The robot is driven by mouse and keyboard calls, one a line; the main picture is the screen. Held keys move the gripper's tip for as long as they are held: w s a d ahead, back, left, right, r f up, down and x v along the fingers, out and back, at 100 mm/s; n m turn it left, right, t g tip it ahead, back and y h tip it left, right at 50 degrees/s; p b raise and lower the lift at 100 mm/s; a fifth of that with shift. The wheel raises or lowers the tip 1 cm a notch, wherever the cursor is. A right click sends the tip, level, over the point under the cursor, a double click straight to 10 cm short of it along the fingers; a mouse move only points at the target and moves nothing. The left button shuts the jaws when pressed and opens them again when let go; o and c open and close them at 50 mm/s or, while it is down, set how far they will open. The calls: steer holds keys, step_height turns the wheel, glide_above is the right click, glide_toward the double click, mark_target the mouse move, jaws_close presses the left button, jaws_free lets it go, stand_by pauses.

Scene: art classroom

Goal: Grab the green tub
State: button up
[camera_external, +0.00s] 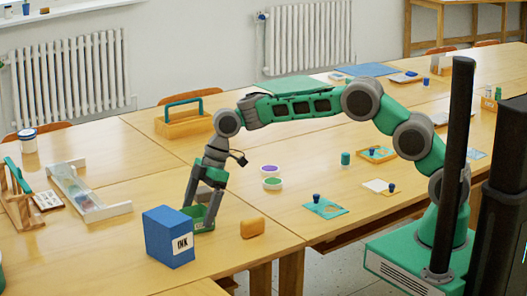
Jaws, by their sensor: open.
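A small green tub (203,225) sits on the wooden table, just right of the blue box labelled INK. My gripper (199,211) points down at the tub with its fingers spread. One finger is at the tub's left side and the other at its right side. The tub's left part is partly hidden by the box and a finger. I cannot tell whether the fingers touch the tub.
The blue INK box (167,238) stands close on the left. An orange block (253,228) lies to the right. Two small round pots, one purple-topped (269,169) and one green-topped (272,184), stand behind. A wooden caddy (184,122) is farther back.

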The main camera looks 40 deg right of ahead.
steer(key=shift+x, duration=1.15)
steer(key=c, duration=1.5)
